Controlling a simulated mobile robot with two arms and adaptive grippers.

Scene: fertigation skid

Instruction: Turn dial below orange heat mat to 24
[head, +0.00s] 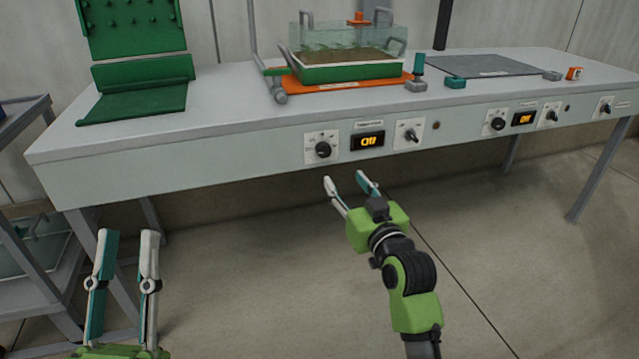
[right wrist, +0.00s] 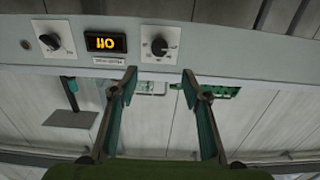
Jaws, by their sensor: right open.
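The orange heat mat (head: 345,95) lies on the bench top under a green tray. Below it, on the bench's front panel, a black round dial (head: 323,150) sits on a white plate, left of a display (head: 367,141) that reads OFF in orange. The dial also shows in the right wrist view (right wrist: 159,45), where the panel appears upside down. My right gripper (head: 345,179) is open and empty, just below and in front of the dial, apart from it. My left gripper (head: 128,236) is open and empty at the lower left, away from the bench.
A switch knob (head: 409,135) is right of the display. A second dial (head: 498,124), display (head: 522,119) and knob (head: 552,116) sit further right, below a grey mat (head: 485,66). A cart (head: 30,215) stands at left. The floor before the bench is clear.

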